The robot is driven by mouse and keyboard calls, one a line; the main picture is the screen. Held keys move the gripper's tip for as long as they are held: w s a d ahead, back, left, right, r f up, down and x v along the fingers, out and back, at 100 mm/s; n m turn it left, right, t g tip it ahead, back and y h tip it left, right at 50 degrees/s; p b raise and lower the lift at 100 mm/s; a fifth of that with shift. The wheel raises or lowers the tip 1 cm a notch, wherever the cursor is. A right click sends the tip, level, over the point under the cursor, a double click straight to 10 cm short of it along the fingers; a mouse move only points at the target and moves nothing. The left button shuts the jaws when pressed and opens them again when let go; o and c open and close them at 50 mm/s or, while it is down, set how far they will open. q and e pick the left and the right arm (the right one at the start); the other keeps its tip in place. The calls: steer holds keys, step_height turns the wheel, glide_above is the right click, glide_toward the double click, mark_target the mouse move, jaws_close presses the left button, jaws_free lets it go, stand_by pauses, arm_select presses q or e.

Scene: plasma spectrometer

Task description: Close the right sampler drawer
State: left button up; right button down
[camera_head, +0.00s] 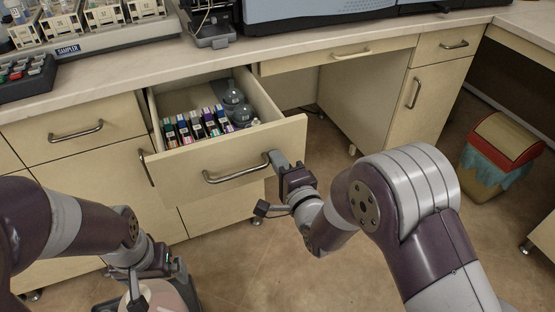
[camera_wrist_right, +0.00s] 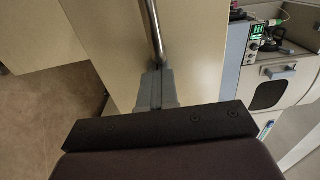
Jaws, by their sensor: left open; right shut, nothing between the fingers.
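The sampler drawer (camera_head: 210,181) is pulled out from the counter, with a metal bar handle (camera_head: 238,172) on its front. Several small coloured boxes and grey round-shouldered bottles (camera_head: 235,100) lie inside it. My right gripper (camera_head: 277,160) is shut and empty, its fingertips at the right end of the handle against the drawer front. In the right wrist view the shut fingers (camera_wrist_right: 155,82) meet the end of the handle bar (camera_wrist_right: 154,30); whether they press on it I cannot tell. My left gripper (camera_head: 150,285) is open, low at the bottom left, apart from the drawer; its fingertips are not clear.
A shut drawer (camera_head: 74,135) sits to the left. Right of the open drawer is an open knee space. A bin with a red lid (camera_head: 506,139) stands on the floor at the right.

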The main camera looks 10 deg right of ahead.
steer(key=b, duration=0.3)
glide_toward(232, 86)
steer(key=x, duration=0.2)
steer(key=b+x, duration=0.1)
steer(key=x, duration=0.1)
steer(key=f+x, duration=0.1)
steer(key=x, duration=0.1)
steer(key=shift+w+b, duration=0.25)
steer(key=shift+b, duration=0.1)
steer(key=shift+w+r, duration=0.15)
steer(key=shift+w, duration=0.05)
arm_select(q)
steer(key=f, duration=0.1)
steer(key=w+f, duration=0.1)
steer(key=f, duration=0.2)
steer(key=shift+w+a+f, duration=0.2)
steer(key=shift+w+f, duration=0.1)
steer(key=shift+w, duration=0.05)
arm_select(e)
steer(key=shift+r, duration=0.3)
